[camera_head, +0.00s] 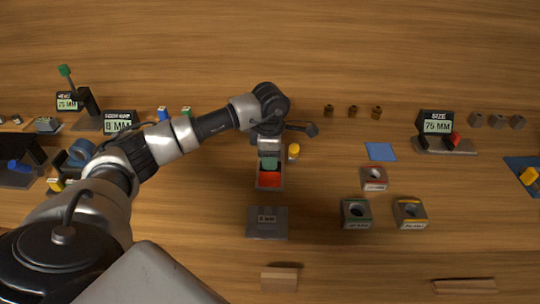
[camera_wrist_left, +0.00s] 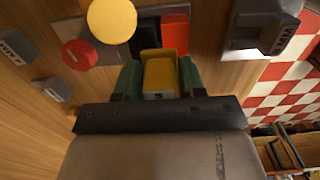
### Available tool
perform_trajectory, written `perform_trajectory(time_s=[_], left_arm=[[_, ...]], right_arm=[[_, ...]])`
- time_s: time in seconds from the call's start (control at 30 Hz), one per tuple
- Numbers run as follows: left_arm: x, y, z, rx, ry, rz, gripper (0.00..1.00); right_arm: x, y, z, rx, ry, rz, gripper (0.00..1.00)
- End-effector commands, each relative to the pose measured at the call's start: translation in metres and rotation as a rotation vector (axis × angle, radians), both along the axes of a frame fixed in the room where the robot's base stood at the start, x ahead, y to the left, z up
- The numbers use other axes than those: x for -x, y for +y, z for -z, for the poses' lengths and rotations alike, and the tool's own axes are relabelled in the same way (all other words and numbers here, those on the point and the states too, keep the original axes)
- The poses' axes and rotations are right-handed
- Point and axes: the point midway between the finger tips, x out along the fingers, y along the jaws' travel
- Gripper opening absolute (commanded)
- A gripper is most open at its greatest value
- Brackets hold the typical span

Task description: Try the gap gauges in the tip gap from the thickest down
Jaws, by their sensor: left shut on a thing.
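A yellow-topped round piece (camera_head: 293,152) stands beside the tray. My right gripper is not in view.
A grey labelled block (camera_head: 267,224) stands in front of the tray. A size display (camera_head: 437,123) stands at back right.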

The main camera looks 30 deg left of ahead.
Motion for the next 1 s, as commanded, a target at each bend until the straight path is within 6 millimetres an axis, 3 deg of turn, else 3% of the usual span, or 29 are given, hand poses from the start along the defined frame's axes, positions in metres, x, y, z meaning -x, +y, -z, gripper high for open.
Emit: perform_trajectory(time_s=[1.0], left_arm=[[0.000, 0.000, 0.011, -0.001, -0.001, -0.001, 0.16]], right_arm=[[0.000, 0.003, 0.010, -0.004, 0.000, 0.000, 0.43]])
